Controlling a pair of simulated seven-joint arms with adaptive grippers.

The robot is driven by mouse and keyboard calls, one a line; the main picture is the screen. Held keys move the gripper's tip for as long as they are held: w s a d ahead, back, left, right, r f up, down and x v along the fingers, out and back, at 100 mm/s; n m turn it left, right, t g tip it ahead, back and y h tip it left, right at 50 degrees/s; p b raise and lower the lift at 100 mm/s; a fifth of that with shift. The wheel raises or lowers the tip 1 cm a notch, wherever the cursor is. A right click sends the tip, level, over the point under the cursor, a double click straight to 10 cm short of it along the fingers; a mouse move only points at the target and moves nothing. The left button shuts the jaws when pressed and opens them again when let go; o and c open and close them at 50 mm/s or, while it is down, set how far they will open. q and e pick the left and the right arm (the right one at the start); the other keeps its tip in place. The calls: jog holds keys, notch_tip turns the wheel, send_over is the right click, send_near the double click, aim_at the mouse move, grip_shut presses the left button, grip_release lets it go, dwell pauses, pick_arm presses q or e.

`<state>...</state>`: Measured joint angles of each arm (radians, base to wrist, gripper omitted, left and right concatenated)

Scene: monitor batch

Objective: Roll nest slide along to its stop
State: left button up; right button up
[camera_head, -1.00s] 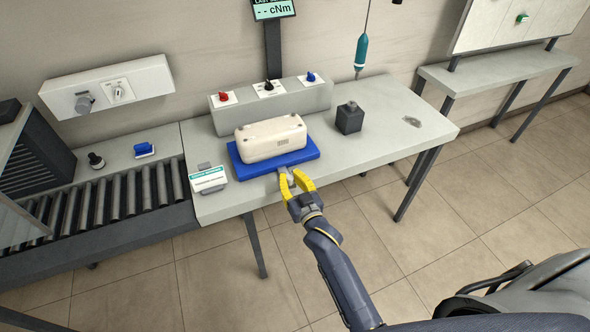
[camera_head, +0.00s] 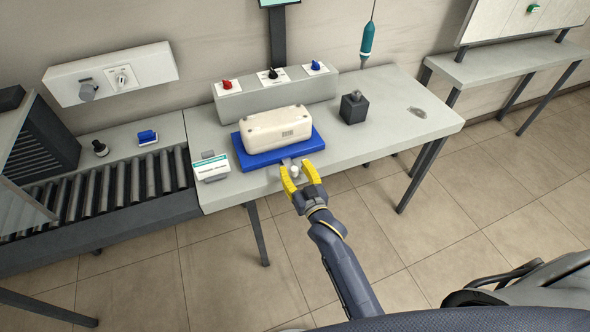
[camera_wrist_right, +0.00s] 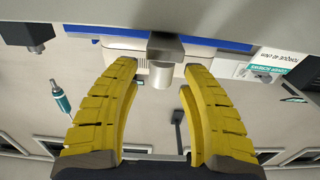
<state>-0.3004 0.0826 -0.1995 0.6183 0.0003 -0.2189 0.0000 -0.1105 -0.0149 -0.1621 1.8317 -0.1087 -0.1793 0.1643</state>
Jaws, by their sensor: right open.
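The blue nest slide (camera_head: 313,146) lies on the grey bench with a cream case (camera_head: 278,128) seated on it. A metal bracket with a pale round knob (camera_head: 294,171) sticks out from its front side, at the bench's near edge. The knob also shows in the right wrist view (camera_wrist_right: 160,74). My right gripper (camera_head: 297,172), with yellow fingers, is open at the knob. In the right wrist view the fingertips (camera_wrist_right: 157,68) stand on either side of it with gaps visible. My left gripper is not in view.
A roller conveyor (camera_head: 110,190) joins the bench at the left. A label stand (camera_head: 211,167) is left of the nest. A control box (camera_head: 275,95) stands behind it. A dark block (camera_head: 353,108) is to the right, and a teal screwdriver (camera_head: 367,42) hangs above.

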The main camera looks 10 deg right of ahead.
jog(key=s+d, duration=0.1)
jog(key=s, duration=1.1)
jog(key=shift+d, duration=0.35)
jog(key=s+f+g, duration=0.3)
jog(key=s+f, duration=0.1)
jog(key=f, duration=0.8)
jog(key=s+f+n+g, duration=0.15)
jog(key=s+f, duration=0.25)
jog(key=f, duration=0.8)
jog(key=s+f+g, duration=0.4)
jog(key=f, duration=0.8)
jog(key=s+d+f+g+h, duration=0.1)
jog(key=s+d+f+g, duration=0.1)
jog(key=s+f, duration=0.5)
jog(key=s+d+f+g, duration=0.3)
jog(key=s+f, duration=0.4)
jog(key=s, duration=0.6)
jog(key=s+d+f+g+h, duration=0.1)
jog(key=s+d+f+g, duration=0.2)
jog(key=s, duration=0.8)
notch_tip(320, 180, down, 4)
jog(key=shift+d+f+n+h, duration=0.1)
jog(key=shift+d+n+h, duration=0.25)
jog(key=shift+d, duration=0.6)
